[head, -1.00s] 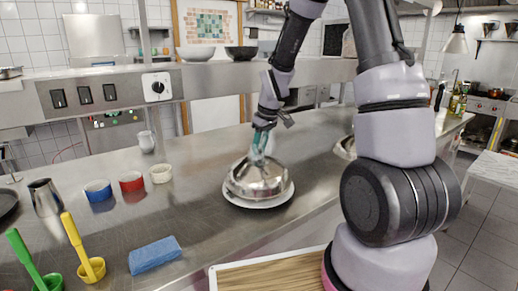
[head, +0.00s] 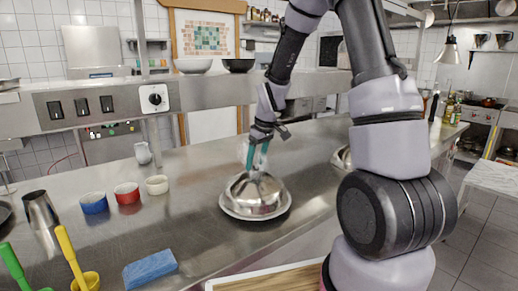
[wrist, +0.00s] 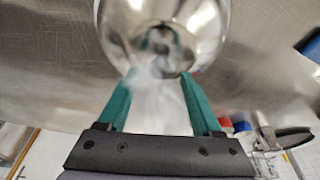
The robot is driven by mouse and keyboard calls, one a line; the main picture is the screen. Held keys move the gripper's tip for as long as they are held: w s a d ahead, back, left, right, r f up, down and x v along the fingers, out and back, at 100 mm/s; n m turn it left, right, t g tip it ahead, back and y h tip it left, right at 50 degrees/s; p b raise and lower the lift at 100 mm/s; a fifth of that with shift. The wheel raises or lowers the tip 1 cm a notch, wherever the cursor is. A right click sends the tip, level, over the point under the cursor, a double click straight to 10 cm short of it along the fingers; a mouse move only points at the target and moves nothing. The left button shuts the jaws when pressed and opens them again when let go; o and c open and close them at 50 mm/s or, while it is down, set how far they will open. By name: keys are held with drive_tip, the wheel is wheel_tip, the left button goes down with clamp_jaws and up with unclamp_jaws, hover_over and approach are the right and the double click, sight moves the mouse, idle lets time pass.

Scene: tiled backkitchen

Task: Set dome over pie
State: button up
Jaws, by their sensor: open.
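The shiny metal dome (head: 255,193) sits upright on a white plate (head: 228,208) on the steel counter, in the middle of the head view. The pie is not visible; the dome hides whatever lies on the plate. My gripper (head: 257,164) is just above the dome, pointing down, with its green fingers apart and nothing held between them. In the wrist view the dome (wrist: 165,20) fills the top middle, with the open fingertips of my gripper (wrist: 158,78) near its lower edge. I cannot tell whether the fingers touch the dome.
Blue (head: 94,204), red (head: 127,194) and cream (head: 157,185) ramekins stand left of the dome. A blue sponge (head: 150,269) and a metal pitcher (head: 40,209) are nearer left. A raised shelf (head: 210,82) runs behind.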

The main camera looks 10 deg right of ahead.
drive_tip(key=v, duration=1.2)
drive_tip(key=s+d+r+m+t, duration=0.1)
drive_tip(key=s+r+m, duration=0.4)
drive_tip(key=s, duration=0.5)
drive_tip(key=s+d+r+m+t, duration=0.2)
drive_tip(key=s+r+m, duration=0.4)
drive_tip(key=s, duration=0.5)
wheel_tip(320, 180, up, 3)
drive_tip(key=shift+s+d+f+t, duration=0.2)
drive_tip(key=shift+d+t, duration=0.1)
drive_tip(key=shift+t, duration=0.6)
